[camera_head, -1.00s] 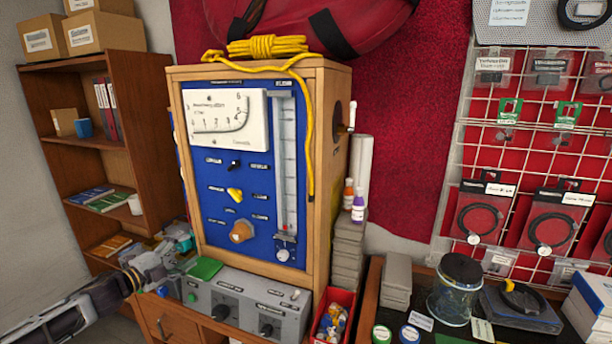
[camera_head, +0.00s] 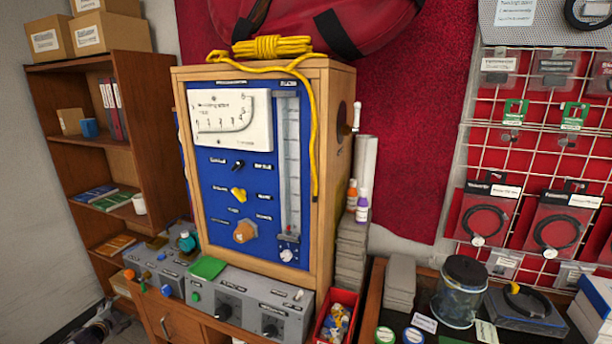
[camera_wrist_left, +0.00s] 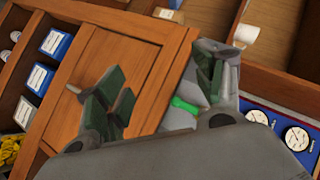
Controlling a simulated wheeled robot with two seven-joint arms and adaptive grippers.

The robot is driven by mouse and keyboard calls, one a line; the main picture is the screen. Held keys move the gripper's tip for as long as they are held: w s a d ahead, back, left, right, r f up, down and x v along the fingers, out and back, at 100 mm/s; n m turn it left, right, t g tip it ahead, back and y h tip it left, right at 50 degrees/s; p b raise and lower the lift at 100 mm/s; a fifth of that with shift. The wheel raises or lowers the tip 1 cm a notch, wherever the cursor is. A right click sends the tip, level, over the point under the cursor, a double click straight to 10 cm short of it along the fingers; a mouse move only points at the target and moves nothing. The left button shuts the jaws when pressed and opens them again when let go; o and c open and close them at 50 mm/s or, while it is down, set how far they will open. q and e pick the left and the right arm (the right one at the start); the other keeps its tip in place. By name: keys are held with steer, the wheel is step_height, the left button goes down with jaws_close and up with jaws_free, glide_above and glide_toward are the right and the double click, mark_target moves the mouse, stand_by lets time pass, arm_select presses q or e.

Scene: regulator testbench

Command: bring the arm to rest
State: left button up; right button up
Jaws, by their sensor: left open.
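My left gripper (camera_head: 98,329) shows only in part at the bottom left edge of the head view, low beside the bench cabinet. In the left wrist view its two dark green-padded fingers (camera_wrist_left: 160,92) stand wide apart, with no object clearly held between them. A wooden cabinet door (camera_wrist_left: 118,60) lies behind the fingers. A small green patch shows near the right finger; I cannot tell what it is. My right gripper is in neither view.
The blue regulator panel (camera_head: 221,178) stands in its wooden case on the bench. A grey control box (camera_head: 232,297) and red bin (camera_head: 326,329) are in front. A wooden shelf (camera_head: 98,152) stands left. The dark worktop at right holds a glass jar (camera_head: 458,300).

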arm_select(q)
steer(key=s+d+f+n+g, duration=0.15)
steer(key=s+d+f, duration=0.25)
steer(key=s+f, duration=0.55)
steer(key=s+d+f+n+g, duration=0.1)
steer(key=s+d+f+g, duration=0.2)
steer(key=s+f, duration=0.7)
steer(key=s+d+f+n+g, duration=0.2)
steer(key=s+d+f, duration=0.25)
steer(key=f, duration=0.95)
steer(key=s+d+f+g+h, duration=0.1)
steer(key=s+d+f, duration=0.4)
steer(key=s+d, duration=0.4)
steer(key=s+d+f+n+g+h, duration=0.1)
steer(key=s+d+f, duration=0.3)
steer(key=s+d, duration=0.6)
steer(key=s+d+f+g+h, duration=0.2)
steer(key=s+d+f, duration=0.3)
steer(key=s+d, duration=0.5)
steer(key=s, duration=0.6)
steer(key=shift+s+f+n+g, duration=0.25)
steer(key=shift+f+n+g, duration=0.05)
steer(key=shift+n+g, duration=0.05)
